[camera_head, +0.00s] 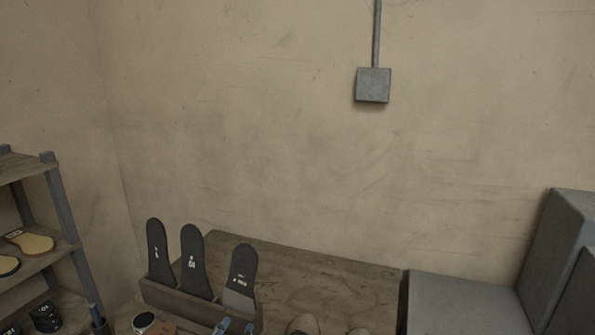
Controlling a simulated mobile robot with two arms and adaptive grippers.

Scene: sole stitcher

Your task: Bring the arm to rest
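Neither of my arms nor grippers shows in the head view. Three dark insoles stand upright in a wooden holder (180,302) at the lower left of the table: a left one (157,250), a middle one (194,262) and a right one (241,279).
The wooden table (335,285) has bare room right of the holder; two rounded tan things are cut off at its front. A shelf rack (62,200) with soles stands at the left. Grey machine parts (465,300) stand at the right. A grey box (373,85) hangs on the wall.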

